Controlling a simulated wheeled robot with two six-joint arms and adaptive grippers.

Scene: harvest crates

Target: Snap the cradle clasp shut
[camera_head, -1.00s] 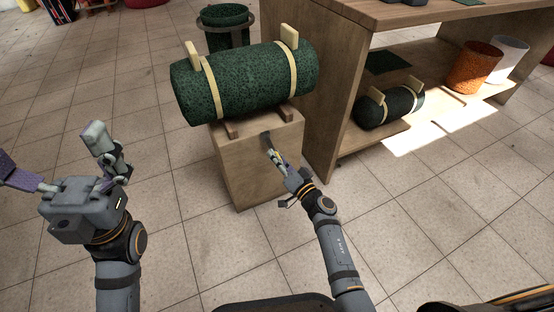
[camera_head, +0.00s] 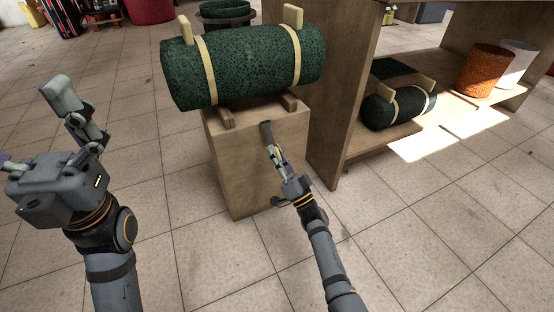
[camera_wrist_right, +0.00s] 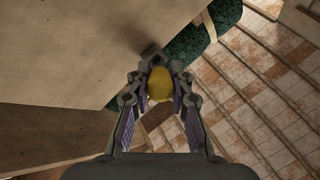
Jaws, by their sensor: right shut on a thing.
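A dark grey clasp lever (camera_head: 266,131) stands at the top of the front face of a wooden cradle block (camera_head: 238,165). A dark green roll (camera_head: 243,68) with two cream straps lies on the cradle's two wooden rests. My right gripper (camera_head: 271,152) is at the lower end of the lever. In the right wrist view its fingers (camera_wrist_right: 159,80) are shut on a yellow knob (camera_wrist_right: 160,86), and the dark lever (camera_wrist_right: 150,52) shows just beyond. Whether the lever is fully seated cannot be told. My left gripper (camera_head: 40,140) is at the left, fingers apart and empty, away from the cradle.
A wooden shelf unit (camera_head: 342,90) stands close to the right of the cradle. Its lower shelf holds a smaller green roll (camera_head: 398,106), an orange bin (camera_head: 486,70) and a white bin (camera_head: 517,62). A dark green bin (camera_head: 226,14) stands behind. The tiled floor in front is clear.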

